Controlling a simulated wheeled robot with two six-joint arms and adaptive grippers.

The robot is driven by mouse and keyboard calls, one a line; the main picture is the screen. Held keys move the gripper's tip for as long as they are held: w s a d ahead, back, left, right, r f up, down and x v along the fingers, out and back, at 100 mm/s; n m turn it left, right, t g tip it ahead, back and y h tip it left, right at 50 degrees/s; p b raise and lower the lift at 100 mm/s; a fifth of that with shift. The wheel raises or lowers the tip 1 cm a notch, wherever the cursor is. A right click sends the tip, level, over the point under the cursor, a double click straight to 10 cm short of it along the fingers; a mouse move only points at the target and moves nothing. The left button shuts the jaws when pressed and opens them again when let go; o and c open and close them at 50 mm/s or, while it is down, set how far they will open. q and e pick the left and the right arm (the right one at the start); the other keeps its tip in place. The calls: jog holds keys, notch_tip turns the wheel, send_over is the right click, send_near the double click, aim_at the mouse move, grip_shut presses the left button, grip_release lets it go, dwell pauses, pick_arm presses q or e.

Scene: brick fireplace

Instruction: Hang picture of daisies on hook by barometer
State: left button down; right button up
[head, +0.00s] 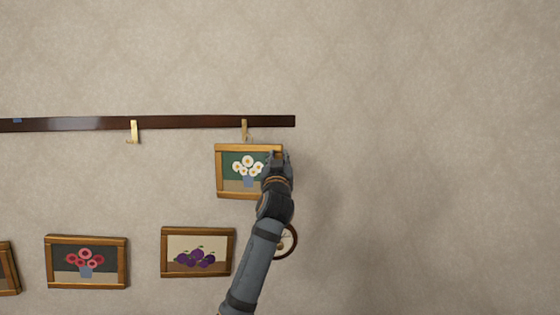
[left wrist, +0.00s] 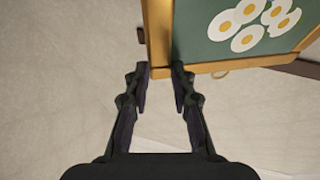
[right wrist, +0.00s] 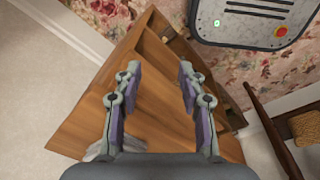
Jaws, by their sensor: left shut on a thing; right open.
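The picture of daisies (head: 232,172) has a wooden frame, a green background and white flowers. It is upright, just below the brass hook (head: 244,128) at the right end of the dark rail. I cannot tell whether it touches the hook. My left gripper (head: 277,157) is shut on its upper right frame edge. The left wrist view shows the frame (left wrist: 159,40) between the fingers (left wrist: 161,75). The round barometer (head: 290,242) is below, mostly hidden behind my left arm. My right gripper (right wrist: 159,70) is open and empty, in the right wrist view above wooden furniture.
The dark rail (head: 190,122) carries another brass hook (head: 134,131) to the left. A plum picture (head: 198,252) and a red-flower picture (head: 86,262) hang lower. The wall to the right is bare. Wooden furniture (right wrist: 150,125) stands below my right gripper, on a floral rug (right wrist: 105,12).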

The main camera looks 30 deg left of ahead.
pick_arm(q)
jog(key=w+a+f+b, duration=0.1)
jog(key=w+a+b, duration=0.1)
jog(key=w+a, duration=0.2)
jog(key=shift+w+a+f, duration=0.15)
jog(key=shift+a+f, duration=0.1)
jog(key=shift+a, duration=0.05)
dwell(0.5)
dwell(0.6)
jog(key=c, duration=1.1)
grip_release()
jog(key=shift+o, duration=0.2)
